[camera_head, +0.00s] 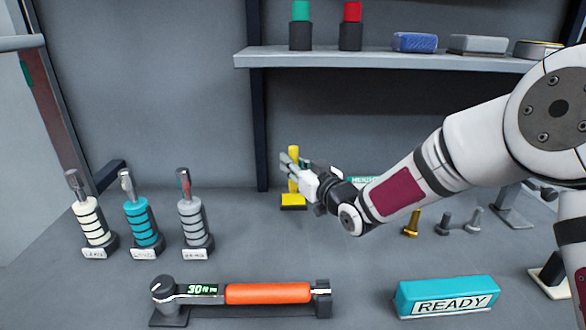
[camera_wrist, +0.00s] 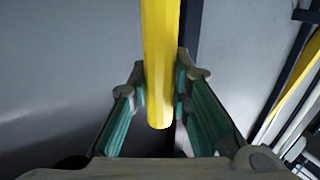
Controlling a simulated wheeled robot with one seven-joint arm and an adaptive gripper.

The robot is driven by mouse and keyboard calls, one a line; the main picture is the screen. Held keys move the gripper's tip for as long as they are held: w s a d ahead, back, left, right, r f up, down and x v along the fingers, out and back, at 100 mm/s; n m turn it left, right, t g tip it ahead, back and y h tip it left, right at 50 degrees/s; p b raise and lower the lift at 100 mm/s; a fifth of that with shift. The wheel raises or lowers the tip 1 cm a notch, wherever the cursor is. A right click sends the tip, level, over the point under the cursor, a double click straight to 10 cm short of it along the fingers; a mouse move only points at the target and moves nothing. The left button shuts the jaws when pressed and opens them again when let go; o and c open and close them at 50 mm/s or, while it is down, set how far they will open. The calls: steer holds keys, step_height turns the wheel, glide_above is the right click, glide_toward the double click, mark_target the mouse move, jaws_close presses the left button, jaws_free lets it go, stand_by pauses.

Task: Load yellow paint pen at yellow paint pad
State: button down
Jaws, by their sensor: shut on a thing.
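The yellow paint pen (camera_head: 293,157) stands roughly upright near the back of the bench. My gripper (camera_head: 292,168) is shut on it from the right side. In the wrist view the yellow pen (camera_wrist: 160,60) runs down between the two teal-lined fingers of my gripper (camera_wrist: 160,85). The yellow paint pad (camera_head: 293,201) sits directly below the pen on a dark base. My gripper hides part of the pen's lower portion, and I cannot tell whether its tip touches the pad.
Three ringed tools, white (camera_head: 91,222), teal (camera_head: 141,222) and grey (camera_head: 193,223), stand at left. An orange-handled torque wrench (camera_head: 267,293) and a teal READY block (camera_head: 446,296) lie in front. A shelf (camera_head: 400,60) with jars hangs above. Bolts (camera_head: 443,223) stand right.

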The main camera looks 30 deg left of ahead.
mark_target(294, 146)
steer(key=shift+r+p, duration=0.55)
steer(key=shift+r, duration=1.85)
